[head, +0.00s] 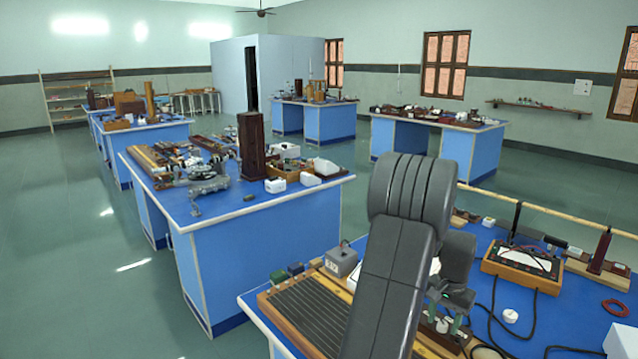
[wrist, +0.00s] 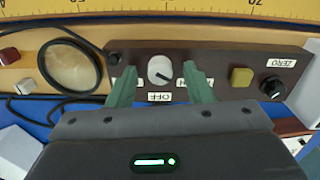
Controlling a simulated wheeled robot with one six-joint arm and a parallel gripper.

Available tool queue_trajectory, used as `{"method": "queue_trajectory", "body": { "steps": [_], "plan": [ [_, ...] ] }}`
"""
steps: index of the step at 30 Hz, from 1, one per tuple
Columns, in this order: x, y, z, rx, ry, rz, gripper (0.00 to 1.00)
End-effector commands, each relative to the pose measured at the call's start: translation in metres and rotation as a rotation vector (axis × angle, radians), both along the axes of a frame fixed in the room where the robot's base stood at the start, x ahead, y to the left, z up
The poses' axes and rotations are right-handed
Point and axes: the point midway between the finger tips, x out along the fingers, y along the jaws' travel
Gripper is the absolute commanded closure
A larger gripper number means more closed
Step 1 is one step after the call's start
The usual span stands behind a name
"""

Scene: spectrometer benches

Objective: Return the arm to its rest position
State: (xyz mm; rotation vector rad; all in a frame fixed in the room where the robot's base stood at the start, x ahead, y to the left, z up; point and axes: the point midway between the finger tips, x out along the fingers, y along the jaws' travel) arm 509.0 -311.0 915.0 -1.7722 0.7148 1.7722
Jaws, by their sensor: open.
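My arm (head: 390,270) reaches out over the near blue bench at the lower right of the head view. My gripper (wrist: 160,72) is open, its two green fingers apart. In the wrist view the fingertips lie to either side of a round white knob (wrist: 160,69) with a dark pointer, on a dark panel (wrist: 220,60) marked OFF and ZERO. I cannot tell how far the fingers are from the knob. In the head view the gripper (head: 445,316) shows low over the bench, partly behind my arm.
The panel also carries a yellow button (wrist: 241,77) and a black knob (wrist: 272,87). A round lens or dial (wrist: 70,66) and black cable lie left. A wooden-framed meter (head: 522,266) and a grey box (head: 341,262) stand on the bench. Another blue bench (head: 260,255) stands left, with open floor beyond.

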Motion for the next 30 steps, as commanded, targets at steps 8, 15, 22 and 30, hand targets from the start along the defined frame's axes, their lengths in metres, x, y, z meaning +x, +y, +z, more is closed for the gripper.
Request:
{"method": "queue_trajectory", "body": {
  "steps": [8, 15, 22, 30],
  "plan": [
    [0.000, 0.000, 0.000, 0.000, 0.000, -0.227, 0.53],
    [0.001, -0.001, 0.025, -0.002, -0.005, -0.327, 0.53],
    [0.001, 0.000, 0.059, -0.001, -0.003, -0.325, 0.53],
    [0.000, 0.000, 0.071, 0.000, 0.000, -0.323, 0.53]
  ]
}}
